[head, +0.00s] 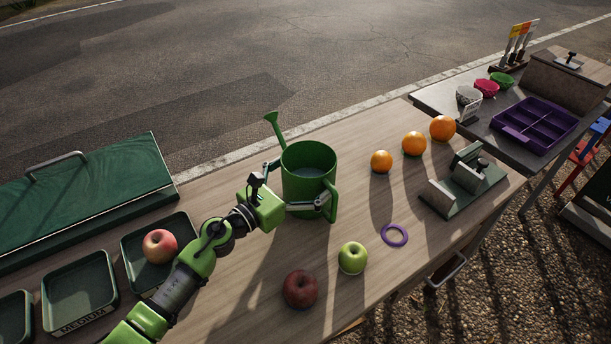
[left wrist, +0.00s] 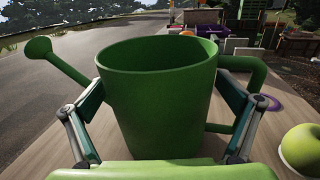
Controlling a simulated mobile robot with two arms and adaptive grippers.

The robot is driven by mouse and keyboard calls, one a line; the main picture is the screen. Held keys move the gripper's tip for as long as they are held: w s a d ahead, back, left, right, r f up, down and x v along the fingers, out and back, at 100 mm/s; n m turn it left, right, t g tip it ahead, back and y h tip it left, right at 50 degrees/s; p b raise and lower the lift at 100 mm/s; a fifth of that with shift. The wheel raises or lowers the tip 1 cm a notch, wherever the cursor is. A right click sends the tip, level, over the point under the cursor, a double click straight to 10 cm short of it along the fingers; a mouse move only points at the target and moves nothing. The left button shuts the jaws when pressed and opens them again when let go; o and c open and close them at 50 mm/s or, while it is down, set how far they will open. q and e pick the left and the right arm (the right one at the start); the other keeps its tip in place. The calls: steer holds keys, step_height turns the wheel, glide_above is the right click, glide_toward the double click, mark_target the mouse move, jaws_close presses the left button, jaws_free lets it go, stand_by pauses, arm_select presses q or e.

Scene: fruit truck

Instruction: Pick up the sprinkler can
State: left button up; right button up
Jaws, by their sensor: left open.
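The green sprinkler can (head: 308,190) stands upright on the wooden table, its spout pointing to the back left and its handle at the front right. My left gripper (head: 300,187) is open, with one finger on each side of the can's body. In the left wrist view the can (left wrist: 165,105) fills the middle between the two fingers of my left gripper (left wrist: 168,118). I cannot tell whether the fingers touch it. My right gripper is not in view.
A dark red apple (head: 300,289), a green apple (head: 352,258) and a purple ring (head: 394,235) lie at the front. Oranges (head: 414,143) lie at the back right, near a green slicer-like stand (head: 462,186). Trays (head: 80,290) stand at the left, one holding an apple (head: 160,246).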

arm_select(q)
steer(key=shift+w+d+f, duration=0.1)
steer(key=shift+w+d, duration=0.35)
steer(key=shift+w, duration=0.1)
steer(key=shift+s, duration=0.1)
steer(key=c, duration=1.6)
steer(key=shift+r, duration=0.2)
steer(key=shift+c, duration=0.9)
steer(key=shift+r, duration=0.15)
steer(key=shift+r+p, duration=0.4)
steer(key=shift+r, duration=0.2)
steer(key=s+a+r+p, duration=0.7)
steer(key=s+r+p, duration=0.1)
steer(key=s+r, duration=0.3)
steer(key=shift+s+a+r, duration=0.15)
steer(key=shift+s+r, duration=0.1)
steer(key=shift+s, duration=0.1)
